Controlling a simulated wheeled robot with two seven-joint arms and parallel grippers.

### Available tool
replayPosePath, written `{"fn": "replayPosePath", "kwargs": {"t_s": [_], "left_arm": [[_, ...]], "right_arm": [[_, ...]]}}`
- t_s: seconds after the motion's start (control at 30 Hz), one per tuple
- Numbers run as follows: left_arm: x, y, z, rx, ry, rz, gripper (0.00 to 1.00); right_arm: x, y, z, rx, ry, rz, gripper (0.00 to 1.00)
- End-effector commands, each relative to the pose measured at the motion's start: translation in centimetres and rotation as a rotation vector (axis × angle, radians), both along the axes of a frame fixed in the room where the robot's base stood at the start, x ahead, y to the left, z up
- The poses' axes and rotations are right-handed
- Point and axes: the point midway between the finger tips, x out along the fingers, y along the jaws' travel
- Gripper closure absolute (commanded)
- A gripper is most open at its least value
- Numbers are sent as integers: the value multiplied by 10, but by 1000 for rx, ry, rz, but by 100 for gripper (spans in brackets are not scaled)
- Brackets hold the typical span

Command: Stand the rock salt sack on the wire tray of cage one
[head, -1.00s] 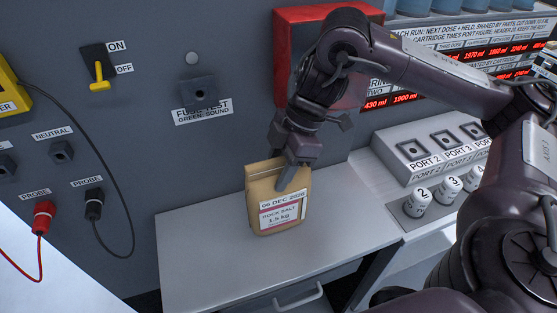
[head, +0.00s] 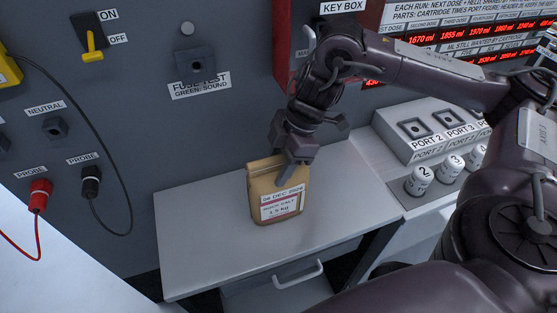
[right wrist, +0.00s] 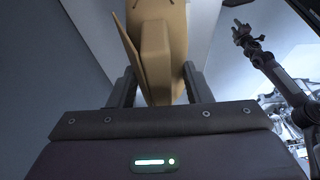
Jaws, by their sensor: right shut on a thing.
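The rock salt sack (head: 278,198) is a tan paper bag with a white and red label and a date strip. It is upright, over the grey worktop (head: 210,245) in the head view. My right gripper (head: 290,172) is shut on its top from above. The right wrist view shows the sack (right wrist: 157,40) between the two fingers (right wrist: 157,88). Whether its base touches the worktop is hard to tell. The right wrist view also shows another arm with a gripper (right wrist: 247,38), apparently my left, too small to read. Cage one and its wire tray are not in view.
A port box (head: 425,135) and several numbered white cartridges (head: 419,180) stand right of the sack. A grey panel with a fuse test socket (head: 195,63), switch and probes rises behind. A drawer handle (head: 298,275) is below the worktop. The worktop left of the sack is clear.

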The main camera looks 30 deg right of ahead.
Motion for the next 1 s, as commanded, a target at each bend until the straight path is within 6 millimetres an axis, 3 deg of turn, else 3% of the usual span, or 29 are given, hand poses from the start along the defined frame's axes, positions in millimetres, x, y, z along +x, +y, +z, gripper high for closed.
{"fn": "replayPosePath", "kwargs": {"t_s": [0.07,0.1,0.23,0.6,0.77,0.87,1.0], "left_arm": [[0,0,-1,0,1,0,64],[-1,0,-1,0,1,0,64],[-1,0,-1,0,2,1,64],[-1,0,-1,0,2,1,64],[-1,0,-7,1,3,1,64],[-2,1,14,1,4,1,64],[-2,0,17,1,3,1,64]], "right_arm": [[2,1,0,4,-6,0,100],[0,0,-2,0,0,0,50],[0,0,-1,0,0,0,34],[0,-1,3,1,-2,1,34],[-1,-10,25,1,-5,-1,34],[-3,-19,56,0,-5,-3,34],[-13,-55,49,-1,5,-10,34]]}}
